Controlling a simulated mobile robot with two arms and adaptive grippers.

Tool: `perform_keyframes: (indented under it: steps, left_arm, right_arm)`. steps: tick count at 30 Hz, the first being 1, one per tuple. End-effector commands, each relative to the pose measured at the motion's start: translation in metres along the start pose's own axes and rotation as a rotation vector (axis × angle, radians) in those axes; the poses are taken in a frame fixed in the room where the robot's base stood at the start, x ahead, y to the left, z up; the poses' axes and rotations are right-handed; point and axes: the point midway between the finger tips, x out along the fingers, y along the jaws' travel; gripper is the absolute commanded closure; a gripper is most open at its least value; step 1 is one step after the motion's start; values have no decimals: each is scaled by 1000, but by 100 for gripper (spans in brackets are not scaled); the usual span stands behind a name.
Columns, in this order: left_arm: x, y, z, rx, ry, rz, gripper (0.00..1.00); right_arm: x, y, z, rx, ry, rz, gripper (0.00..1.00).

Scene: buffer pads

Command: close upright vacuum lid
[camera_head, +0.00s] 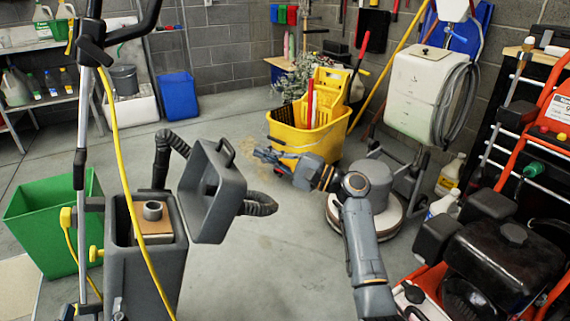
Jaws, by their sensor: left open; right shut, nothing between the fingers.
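The upright vacuum's grey body (145,265) stands at the left. Its dark grey lid (222,212) is open, tipped over to the right with its hollow inner side facing the body. The open top shows a tan filter piece with a round grey port (152,211). A black ribbed hose (161,165) rises behind the body, and another hose piece (260,205) sticks out right of the lid. My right gripper (262,155) is shut and empty, beyond and right of the lid, apart from it. My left gripper is not visible.
A yellow mop bucket (305,132) and a floor buffer (368,185) stand behind my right arm. A green bin (38,228) is left of the vacuum. A yellow cord (122,175) hangs in front of it. A red-framed machine (490,262) fills the lower right. Floor between is clear.

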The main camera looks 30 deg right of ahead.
Motion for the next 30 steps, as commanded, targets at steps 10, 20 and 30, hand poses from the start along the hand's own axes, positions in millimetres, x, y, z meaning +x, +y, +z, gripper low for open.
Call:
perform_keyframes:
  steps: [10, 20, 30]
  left_arm:
    - [0, 2, -16, -3, 92, 5, 35]
    - [0, 2, -18, -3, 101, 5, 35]
    - [0, 2, -16, -3, 93, 5, 35]
  right_arm:
    - [37, 1, 26, -1, -1, 1, 100]
    - [40, 1, 29, -1, 0, 1, 100]
    - [46, -1, 26, -9, 0, 9, 100]
